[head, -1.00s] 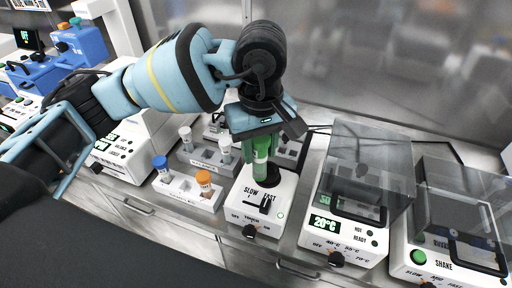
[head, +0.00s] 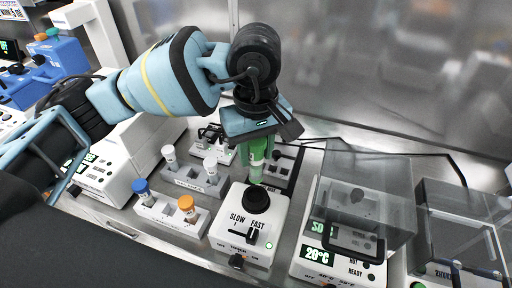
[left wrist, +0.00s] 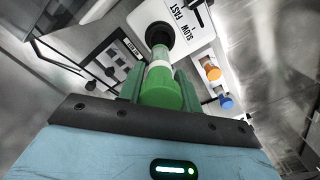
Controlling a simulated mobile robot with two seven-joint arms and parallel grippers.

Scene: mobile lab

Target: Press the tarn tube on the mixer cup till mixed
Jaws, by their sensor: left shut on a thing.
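My left gripper (head: 258,140) is shut on a green-capped tube (head: 257,170) and holds it nearly upright, cap end in the fingers. No name on the tube can be read. The white mixer (head: 226,222) has a black round cup (head: 257,197) on top and a SLOW/FAST switch. In the head view the tube's lower end shows just above and behind the cup's rim. In the left wrist view the tube (left wrist: 160,88) points toward the black cup (left wrist: 160,33), its end close to it; I cannot tell whether they touch. My right gripper is not in view.
Left of the mixer, one rack (head: 160,214) holds a blue-capped tube (head: 141,190) and an orange-capped tube (head: 187,206). Another rack (head: 188,178) behind holds white-capped tubes. A heater with a clear lid (head: 365,190) stands close on the right, a shaker beyond it.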

